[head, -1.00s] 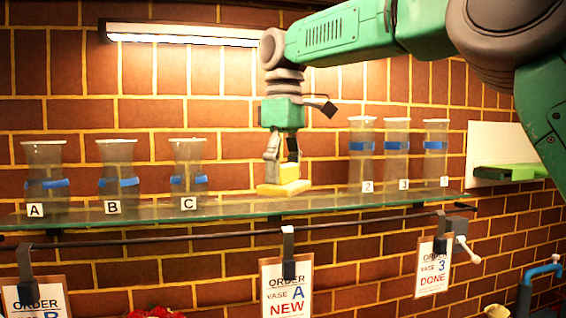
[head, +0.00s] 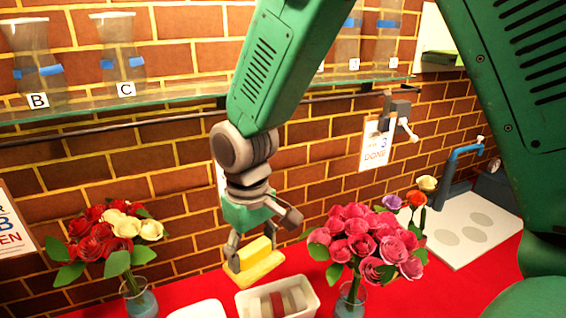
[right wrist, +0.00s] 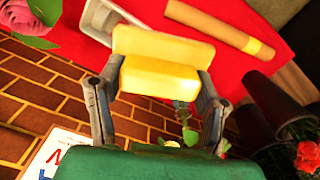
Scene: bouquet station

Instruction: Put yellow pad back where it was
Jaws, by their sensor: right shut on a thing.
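The yellow pad (head: 262,266) is a block with a raised grip on a flat base. My right gripper (head: 252,255) is shut on it and holds it in the air above the red table, just above and left of a white tray. In the right wrist view the yellow pad (right wrist: 160,62) sits between both fingers of my right gripper (right wrist: 155,85). The white tray (head: 307,283) holds several grey, brown and reddish pieces. My left gripper is not in view.
A red rose bouquet (head: 112,238) stands left and a pink one (head: 365,238) right of the tray. A glass shelf (head: 190,94) with vases runs above. A white board (head: 468,225) lies at the right. A brown roll (right wrist: 215,25) shows in the wrist view.

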